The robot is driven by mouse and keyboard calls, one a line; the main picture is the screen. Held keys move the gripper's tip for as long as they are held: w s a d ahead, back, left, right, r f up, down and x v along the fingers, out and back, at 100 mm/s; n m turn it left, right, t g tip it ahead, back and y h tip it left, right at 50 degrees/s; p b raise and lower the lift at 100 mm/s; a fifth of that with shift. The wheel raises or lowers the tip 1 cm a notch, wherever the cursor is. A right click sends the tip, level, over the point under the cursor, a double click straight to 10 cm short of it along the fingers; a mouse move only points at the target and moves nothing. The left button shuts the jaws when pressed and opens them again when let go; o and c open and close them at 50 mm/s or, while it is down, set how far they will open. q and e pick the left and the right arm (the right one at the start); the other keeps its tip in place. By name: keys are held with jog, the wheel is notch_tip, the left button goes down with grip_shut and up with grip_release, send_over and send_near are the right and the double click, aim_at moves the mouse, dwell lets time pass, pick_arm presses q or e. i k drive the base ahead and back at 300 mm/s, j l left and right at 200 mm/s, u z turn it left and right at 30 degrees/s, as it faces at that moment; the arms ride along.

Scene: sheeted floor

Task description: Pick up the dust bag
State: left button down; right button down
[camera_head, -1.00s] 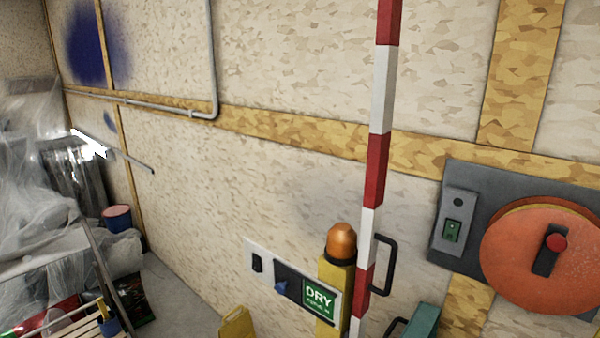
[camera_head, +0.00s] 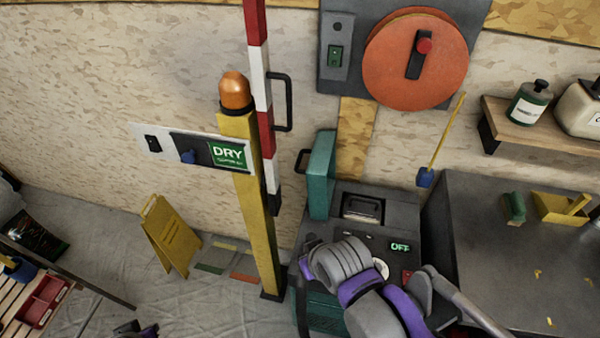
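I cannot pick out a dust bag in this view. A grey machine (camera_head: 391,213) with a lit OFF label stands against the wall, with a teal panel (camera_head: 321,175) upright at its back left. My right arm, grey and purple (camera_head: 362,288), reaches across the front of the machine and hides part of it. I cannot make out its fingertips. A small dark and purple part, which seems to belong to my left arm (camera_head: 135,329), shows at the bottom edge. Its fingers cannot be made out.
A yellow post (camera_head: 258,220) with an orange lamp and a red-white barrier pole (camera_head: 259,85) stand left of the machine. A yellow floor sign (camera_head: 171,236) stands further left. A dark bench (camera_head: 490,235) is at right, below a wooden shelf (camera_head: 541,133).

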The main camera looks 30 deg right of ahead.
aim_at(356, 208)
jog(key=i+j, duration=0.1)
jog(key=j, duration=0.25)
jog(key=i+j, duration=0.1)
jog(key=j, duration=0.65)
jog(key=j+z, duration=0.1)
jog(key=z, duration=0.35)
jog(key=j+z, duration=0.1)
jog(key=z, duration=0.35)
jog(key=j+z, duration=0.15)
jog(key=z, duration=0.35)
jog(key=j+z, duration=0.15)
jog(key=z, duration=0.3)
